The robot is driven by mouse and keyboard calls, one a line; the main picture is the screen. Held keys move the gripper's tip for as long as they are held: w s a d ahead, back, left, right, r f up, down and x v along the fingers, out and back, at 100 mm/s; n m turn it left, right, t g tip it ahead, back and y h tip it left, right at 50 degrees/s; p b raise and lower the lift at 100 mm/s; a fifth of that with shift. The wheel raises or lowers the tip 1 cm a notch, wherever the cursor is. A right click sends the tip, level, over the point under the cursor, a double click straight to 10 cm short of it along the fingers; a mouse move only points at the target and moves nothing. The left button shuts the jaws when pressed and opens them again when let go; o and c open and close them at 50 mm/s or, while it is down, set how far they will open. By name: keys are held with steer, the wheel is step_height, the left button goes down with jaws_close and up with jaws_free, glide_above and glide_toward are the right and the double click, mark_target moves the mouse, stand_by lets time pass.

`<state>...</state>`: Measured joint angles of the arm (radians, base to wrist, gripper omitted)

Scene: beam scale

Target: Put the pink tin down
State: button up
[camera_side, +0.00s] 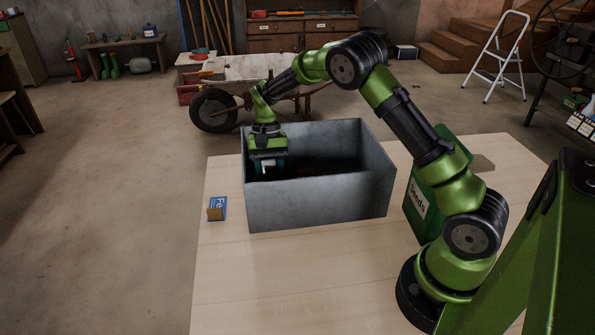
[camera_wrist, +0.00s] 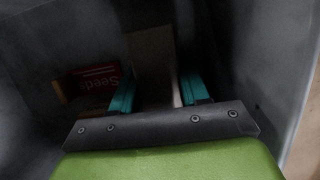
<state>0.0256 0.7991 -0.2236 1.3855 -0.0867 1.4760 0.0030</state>
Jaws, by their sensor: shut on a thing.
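My gripper (camera_side: 268,168) is lowered into the left part of a grey open-topped bin (camera_side: 318,200). In the wrist view its teal fingers (camera_wrist: 157,82) stand on both sides of a dim grey-brown, flat-sided thing (camera_wrist: 152,48), and they are shut on it. This thing lies in deep shadow and shows no clear pink, so I cannot tell whether it is the pink tin. A pale bit shows between the fingers in the side view. Whether the held thing touches the bin floor is hidden. No pink tin is plainly seen elsewhere.
A red box marked "Seeds" (camera_wrist: 95,82) lies in the bin, left of the fingers. The bin's walls stand close around my gripper. A blue box (camera_side: 217,208) is on the table left of the bin, and a green seeds box (camera_side: 428,205) stands right. The table front (camera_side: 290,285) is clear.

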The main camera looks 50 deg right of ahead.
steer(key=o, duration=1.2)
steer(key=shift+f, duration=0.1)
steer(key=shift+c, duration=0.2)
